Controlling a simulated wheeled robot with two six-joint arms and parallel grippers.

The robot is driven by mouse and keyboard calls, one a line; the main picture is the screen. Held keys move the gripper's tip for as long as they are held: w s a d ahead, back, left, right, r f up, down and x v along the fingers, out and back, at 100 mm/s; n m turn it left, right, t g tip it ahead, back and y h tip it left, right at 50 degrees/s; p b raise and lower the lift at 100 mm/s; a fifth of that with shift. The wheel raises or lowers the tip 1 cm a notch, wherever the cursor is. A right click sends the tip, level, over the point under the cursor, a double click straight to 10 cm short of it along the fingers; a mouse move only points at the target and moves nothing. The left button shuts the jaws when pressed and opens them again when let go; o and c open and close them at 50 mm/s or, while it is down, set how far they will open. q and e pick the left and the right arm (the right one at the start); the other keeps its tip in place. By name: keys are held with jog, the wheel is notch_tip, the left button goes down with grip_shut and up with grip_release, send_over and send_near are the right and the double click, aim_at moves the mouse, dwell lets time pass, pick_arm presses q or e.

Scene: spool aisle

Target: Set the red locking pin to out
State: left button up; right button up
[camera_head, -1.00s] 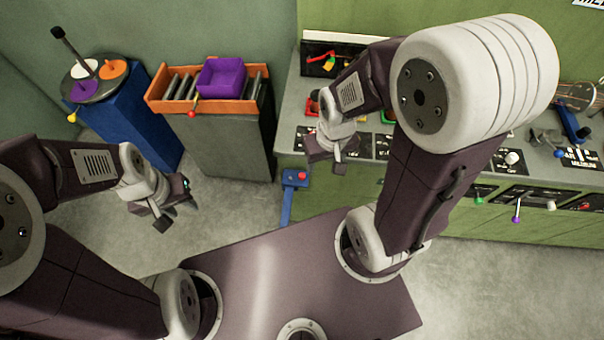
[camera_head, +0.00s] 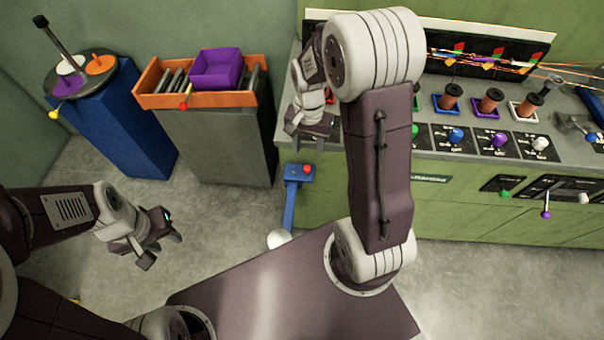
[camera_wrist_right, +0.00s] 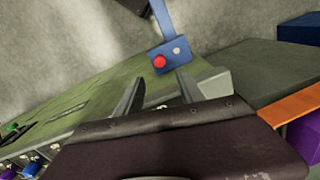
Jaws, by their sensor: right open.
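A small red-tipped pin (camera_head: 184,104) sticks out at the front of the orange-rimmed tray on the grey cabinet; it looks like the red locking pin. Its exact setting is too small to read. My right gripper (camera_head: 309,141) hangs by the bench's left end, to the right of the pin and apart from it. In the right wrist view, its two fingers (camera_wrist_right: 160,92) are spread with nothing between them. The pin does not show there. My left gripper (camera_head: 162,252) is low over the floor at the left, its fingers apart and empty.
A blue post box with a red button (camera_head: 306,169) stands before the bench, also in the wrist view (camera_wrist_right: 160,62). The orange tray (camera_head: 150,99) holds a purple bin (camera_head: 216,66). A blue cabinet (camera_head: 125,120) has a yellow-tipped pin (camera_head: 54,114). Spools (camera_head: 490,100) line the bench.

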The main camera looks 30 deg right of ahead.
aim_at(307, 167)
jog(key=shift+s+f, duration=0.15)
notch_tip(307, 167, down, 8)
jog(key=shift+r+b, duration=0.15)
jog(key=shift+b, duration=0.5)
jog(key=shift+a+f, duration=0.1)
jog(key=shift+f, duration=0.25)
grip_shut()
dwell(0.7)
